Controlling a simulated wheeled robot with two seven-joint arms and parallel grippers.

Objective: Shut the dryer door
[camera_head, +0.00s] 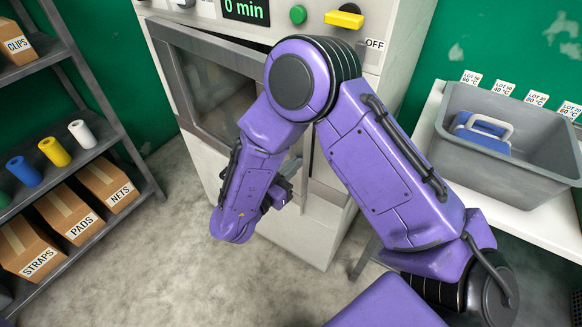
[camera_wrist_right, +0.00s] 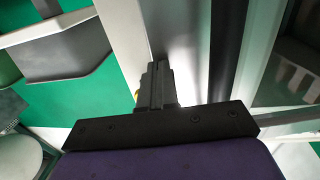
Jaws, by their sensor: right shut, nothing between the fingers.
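The dryer (camera_head: 312,228) is a white cabinet at the top centre of the head view. Its grey-framed door (camera_head: 168,62) has a dark window. A dark gap shows along the door's top edge, so it looks slightly ajar. My right arm covers the door's right part. My right gripper (camera_head: 287,180) is shut and empty, by the door's right side, low down. In the right wrist view its closed fingers (camera_wrist_right: 158,85) point at a pale grey surface beside a dark strip; I cannot tell whether they touch it. My left gripper is not in view.
A shelf rack (camera_head: 108,135) with coloured rolls and labelled boxes stands at the left. A white table (camera_head: 430,125) at the right holds a grey bin (camera_head: 510,153) with a blue item (camera_head: 482,135) inside. The dryer panel has a green button (camera_head: 298,14) and yellow handle (camera_head: 344,19).

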